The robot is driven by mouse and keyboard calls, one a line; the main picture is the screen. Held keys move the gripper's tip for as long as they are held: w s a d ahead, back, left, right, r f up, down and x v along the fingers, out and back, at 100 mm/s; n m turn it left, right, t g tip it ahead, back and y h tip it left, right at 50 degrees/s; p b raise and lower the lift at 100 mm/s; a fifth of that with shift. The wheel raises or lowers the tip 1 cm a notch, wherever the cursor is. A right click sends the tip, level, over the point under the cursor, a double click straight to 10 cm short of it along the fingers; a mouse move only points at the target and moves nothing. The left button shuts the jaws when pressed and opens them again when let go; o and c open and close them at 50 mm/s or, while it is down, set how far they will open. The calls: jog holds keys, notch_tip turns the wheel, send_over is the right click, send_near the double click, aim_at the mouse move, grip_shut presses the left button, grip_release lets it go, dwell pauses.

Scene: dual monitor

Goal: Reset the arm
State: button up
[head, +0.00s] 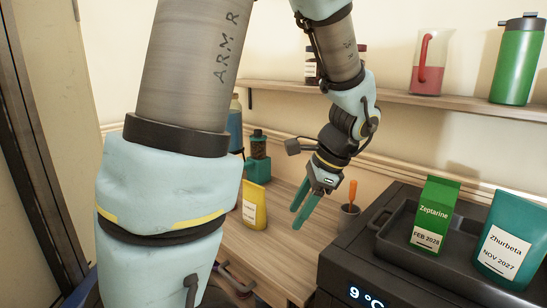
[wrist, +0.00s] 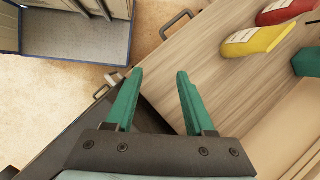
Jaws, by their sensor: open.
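My gripper (head: 305,206) hangs above the wooden counter in the head view, its green fingers pointing down. In the wrist view my gripper (wrist: 158,90) shows two green fingers spread apart with nothing between them. The counter's wood surface (wrist: 205,68) and its edge lie below the fingers. My arm reaches across the head view from the left and top, and its large links hide part of the counter and wall.
A cup with an orange-handled tool (head: 349,211) stands close on the right. A black appliance (head: 345,262) bears a green carton (head: 434,214) and teal pouch (head: 505,240). A shelf (head: 400,98) runs above.

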jog(key=s+a+f+n+h, duration=0.1)
jog(key=a+f+n+h, duration=0.2)
jog(key=a+n, duration=0.9)
jog(key=shift+f+n+h, duration=0.15)
jog(key=shift+n+h, duration=0.75)
jog(key=shift+n, duration=1.1)
jog(key=shift+a, duration=0.1)
